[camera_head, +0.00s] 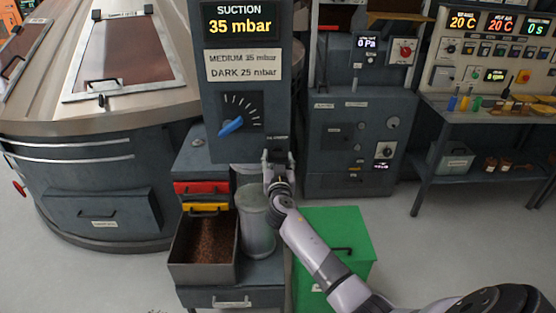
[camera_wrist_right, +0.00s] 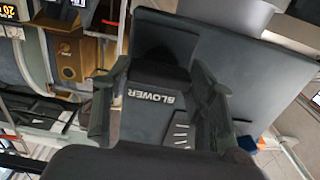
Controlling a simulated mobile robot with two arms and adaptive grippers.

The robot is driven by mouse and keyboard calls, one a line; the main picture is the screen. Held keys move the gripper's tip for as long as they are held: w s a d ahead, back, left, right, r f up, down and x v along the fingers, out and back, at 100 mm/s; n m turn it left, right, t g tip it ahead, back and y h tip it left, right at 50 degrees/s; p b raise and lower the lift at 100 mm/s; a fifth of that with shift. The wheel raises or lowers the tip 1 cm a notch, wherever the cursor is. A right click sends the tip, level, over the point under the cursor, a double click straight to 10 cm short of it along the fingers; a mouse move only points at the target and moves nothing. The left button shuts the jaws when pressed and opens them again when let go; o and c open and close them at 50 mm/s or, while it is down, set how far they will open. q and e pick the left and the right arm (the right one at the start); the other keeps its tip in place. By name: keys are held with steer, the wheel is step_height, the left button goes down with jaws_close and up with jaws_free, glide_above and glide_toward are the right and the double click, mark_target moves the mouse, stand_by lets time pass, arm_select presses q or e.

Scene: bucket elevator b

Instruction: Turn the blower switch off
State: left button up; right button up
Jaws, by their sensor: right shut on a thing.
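The blower switch (camera_wrist_right: 160,72) is a dark block under my right gripper in the right wrist view, beside the white word BLOWER on a grey panel. My right gripper (camera_head: 278,157) is at the lower right of the grey suction column (camera_head: 215,120) in the head view. Its fingers (camera_wrist_right: 158,100) stand on both sides of the switch and are shut on it. The gripper covers the switch in the head view, and its on or off position cannot be told. My left gripper is not in view.
The column has a suction display (camera_head: 240,25) reading 35 mbar and a blue knob (camera_head: 232,126). Below stand an open bin of brown grains (camera_head: 203,275), a grey cylinder (camera_head: 256,235) and a green box (camera_head: 345,225). Floor is clear at right.

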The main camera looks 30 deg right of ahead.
steer(key=c, duration=0.4)
steer(key=shift+f+n, duration=0.1)
steer(key=shift+n, duration=0.2)
steer(key=shift+n+b, duration=0.65)
steer(key=shift+n, duration=0.25)
steer(key=n, duration=0.2)
steer(key=shift+n+b, duration=0.3)
steer(key=shift+b, duration=0.05)
steer(key=n, duration=0.2)
steer(key=shift+n, duration=0.4)
steer(key=n, duration=0.4)
steer(key=shift+n, duration=0.3)
steer(key=n+p, duration=0.1)
steer(key=n, duration=0.4)
steer(key=shift+n, duration=0.4)
